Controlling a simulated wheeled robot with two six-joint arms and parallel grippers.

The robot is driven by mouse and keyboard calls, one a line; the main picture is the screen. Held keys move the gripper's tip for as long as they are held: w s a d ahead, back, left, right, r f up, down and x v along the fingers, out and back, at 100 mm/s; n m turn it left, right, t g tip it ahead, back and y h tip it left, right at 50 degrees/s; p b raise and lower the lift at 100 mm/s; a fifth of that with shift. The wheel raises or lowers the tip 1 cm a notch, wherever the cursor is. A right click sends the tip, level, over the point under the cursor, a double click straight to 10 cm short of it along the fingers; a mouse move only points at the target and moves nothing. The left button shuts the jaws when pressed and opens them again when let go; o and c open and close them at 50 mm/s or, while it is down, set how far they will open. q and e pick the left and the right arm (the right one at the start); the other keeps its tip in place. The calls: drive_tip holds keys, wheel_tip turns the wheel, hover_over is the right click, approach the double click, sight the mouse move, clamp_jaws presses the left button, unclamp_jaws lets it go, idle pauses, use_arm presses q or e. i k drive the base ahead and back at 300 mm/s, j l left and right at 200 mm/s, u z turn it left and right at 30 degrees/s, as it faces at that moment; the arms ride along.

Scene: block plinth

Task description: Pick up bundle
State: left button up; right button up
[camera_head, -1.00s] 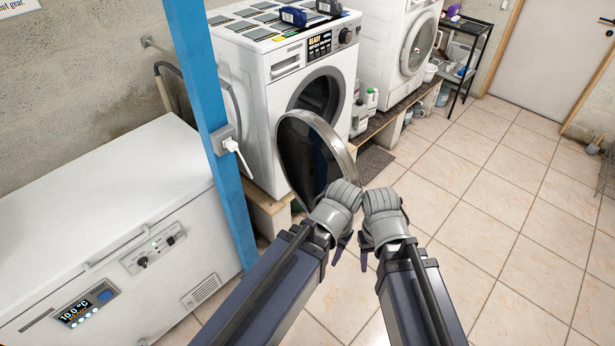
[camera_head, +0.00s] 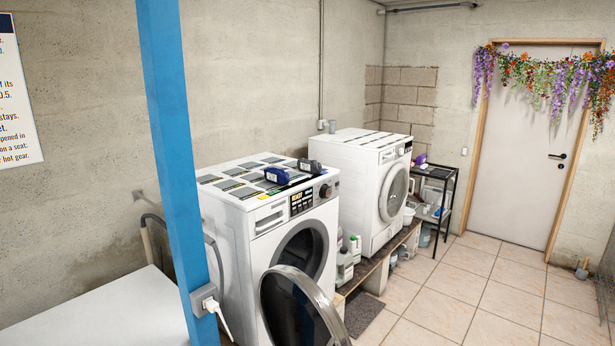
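A small dark blue rolled item (camera_head: 277,175) with a pale label lies on top of the front washing machine (camera_head: 262,210). A similar dark grey item (camera_head: 310,165) lies just to its right, near the machine's back right edge. Either could be the bundle; I cannot tell which. Several flat labelled rectangles (camera_head: 238,180) cover the machine's top around them. Neither of my grippers is in view.
The front machine's round door (camera_head: 300,310) hangs open towards the floor. A blue post (camera_head: 178,150) with a plugged socket stands at left, before a white chest lid (camera_head: 95,315). A second machine (camera_head: 365,185) stands behind. Tiled floor (camera_head: 480,290) is clear at right.

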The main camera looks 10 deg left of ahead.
sight(313, 167)
drive_tip(key=i+l+u, duration=0.1)
drive_tip(key=u, duration=0.35)
drive_tip(key=l+u, duration=0.2)
drive_tip(key=u, duration=0.25)
drive_tip(key=i+l+u, duration=0.15)
drive_tip(key=l+u, duration=0.15)
drive_tip(key=l, duration=0.6)
drive_tip(key=l+u, duration=0.3)
drive_tip(key=l, duration=0.6)
drive_tip(key=i+l, duration=0.1)
drive_tip(key=l, duration=0.85)
